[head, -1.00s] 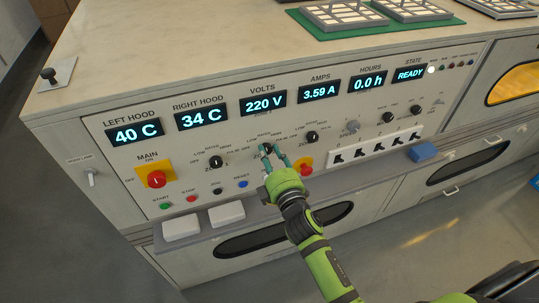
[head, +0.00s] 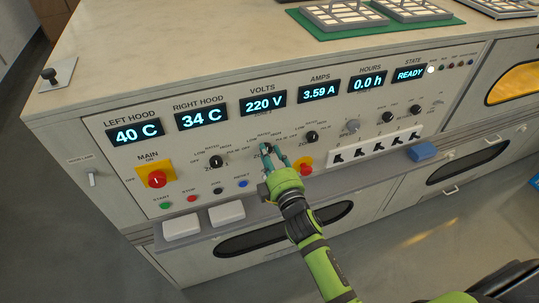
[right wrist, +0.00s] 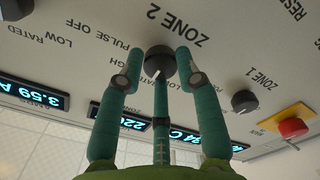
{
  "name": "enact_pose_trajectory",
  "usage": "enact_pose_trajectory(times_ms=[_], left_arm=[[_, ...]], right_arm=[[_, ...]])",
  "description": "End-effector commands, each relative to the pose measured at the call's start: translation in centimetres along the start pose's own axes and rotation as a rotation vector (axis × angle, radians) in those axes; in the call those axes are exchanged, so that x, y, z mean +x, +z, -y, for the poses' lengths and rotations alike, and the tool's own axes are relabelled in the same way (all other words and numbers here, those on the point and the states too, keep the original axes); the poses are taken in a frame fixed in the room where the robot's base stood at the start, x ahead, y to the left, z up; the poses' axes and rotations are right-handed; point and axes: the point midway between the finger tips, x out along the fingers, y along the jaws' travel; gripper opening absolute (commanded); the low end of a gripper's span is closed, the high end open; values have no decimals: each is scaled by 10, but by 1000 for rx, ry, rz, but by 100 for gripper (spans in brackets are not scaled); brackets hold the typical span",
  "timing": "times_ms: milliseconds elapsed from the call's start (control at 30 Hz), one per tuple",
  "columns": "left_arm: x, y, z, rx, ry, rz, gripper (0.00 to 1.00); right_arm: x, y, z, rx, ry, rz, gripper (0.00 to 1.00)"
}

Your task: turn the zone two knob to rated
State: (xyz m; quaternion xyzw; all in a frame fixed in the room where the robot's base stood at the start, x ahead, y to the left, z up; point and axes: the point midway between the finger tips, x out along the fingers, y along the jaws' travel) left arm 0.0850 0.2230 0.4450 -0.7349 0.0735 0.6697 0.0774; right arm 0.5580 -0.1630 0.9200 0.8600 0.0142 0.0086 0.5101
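The zone two knob (right wrist: 159,63) is dark and round, with a pale pointer line that points down and slightly left in the right wrist view. The "ZONE 2" label shows beside it. My right gripper (head: 273,154) is at this knob on the panel (head: 120,127). In the right wrist view its teal fingers (right wrist: 159,60) close around the knob, two at its sides and one below, with no clear gap. In the head view the fingers partly hide the knob and its markings, including the rated mark. My left gripper is out of view.
The zone one knob (head: 215,161) is to the left, another knob (head: 312,137) to the right. A red emergency knob (head: 306,170) is close beside my right gripper. The state display (head: 409,75) reads READY.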

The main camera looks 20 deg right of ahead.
Motion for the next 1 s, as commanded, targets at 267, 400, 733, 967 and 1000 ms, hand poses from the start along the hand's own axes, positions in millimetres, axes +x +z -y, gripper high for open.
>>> enact_pose_trajectory(times_ms=[267,400,733,967,1000], left_arm=[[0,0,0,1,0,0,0],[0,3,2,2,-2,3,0],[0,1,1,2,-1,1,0],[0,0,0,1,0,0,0],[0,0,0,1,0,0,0]], right_arm=[[0,0,0,-1,0,0,56],[-2,0,0,-1,-1,0,56],[-58,1,1,0,-3,2,56],[-100,1,1,1,-3,2,56],[-106,1,1,1,-2,2,56]])
